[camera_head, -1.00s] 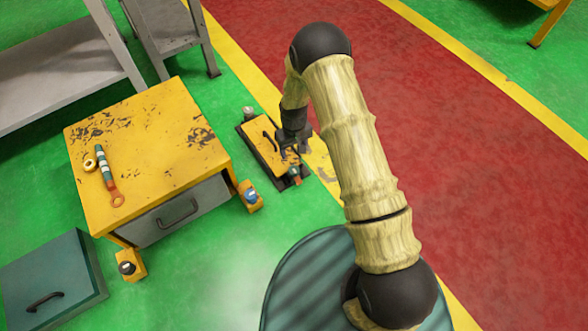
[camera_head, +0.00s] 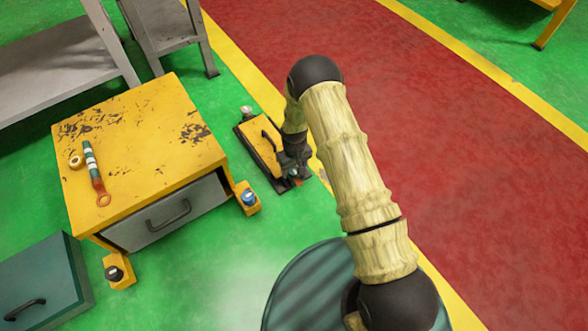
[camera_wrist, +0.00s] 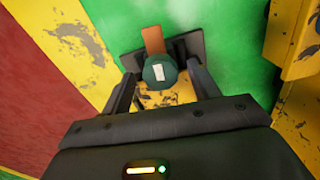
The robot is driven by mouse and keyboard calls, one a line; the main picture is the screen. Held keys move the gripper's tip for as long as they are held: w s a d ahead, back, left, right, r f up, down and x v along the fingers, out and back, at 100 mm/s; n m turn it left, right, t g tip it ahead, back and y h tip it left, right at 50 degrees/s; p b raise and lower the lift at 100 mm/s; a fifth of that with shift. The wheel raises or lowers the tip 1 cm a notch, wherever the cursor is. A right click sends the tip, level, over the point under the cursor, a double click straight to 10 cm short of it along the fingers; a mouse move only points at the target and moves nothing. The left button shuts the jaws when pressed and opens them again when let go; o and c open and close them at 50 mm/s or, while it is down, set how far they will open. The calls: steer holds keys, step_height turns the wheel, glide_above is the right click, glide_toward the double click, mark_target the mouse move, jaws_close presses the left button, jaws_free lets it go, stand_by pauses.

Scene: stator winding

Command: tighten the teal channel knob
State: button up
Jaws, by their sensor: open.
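The teal knob (camera_wrist: 160,70), round with a white mark on top, shows in the wrist view between my gripper's two fingers. My gripper (camera_wrist: 161,72) is open, with one finger on each side of the knob; I cannot tell whether either finger touches it. In the head view my gripper (camera_head: 293,172) is down at the near end of a low yellow and black fixture (camera_head: 261,145). There it hides most of the teal knob. An orange-brown strip (camera_wrist: 153,40) and dark plates show beyond the knob in the wrist view.
A yellow cabinet (camera_head: 140,150) stands left of the fixture, with a striped-handled tool (camera_head: 93,165) and a ring (camera_head: 75,162) on top. A blue knob (camera_head: 249,198) and a black knob (camera_head: 114,273) are on yellow blocks beside it. A teal box (camera_head: 40,280) is front left.

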steer(key=c, duration=1)
steer(key=shift+o, duration=0.2)
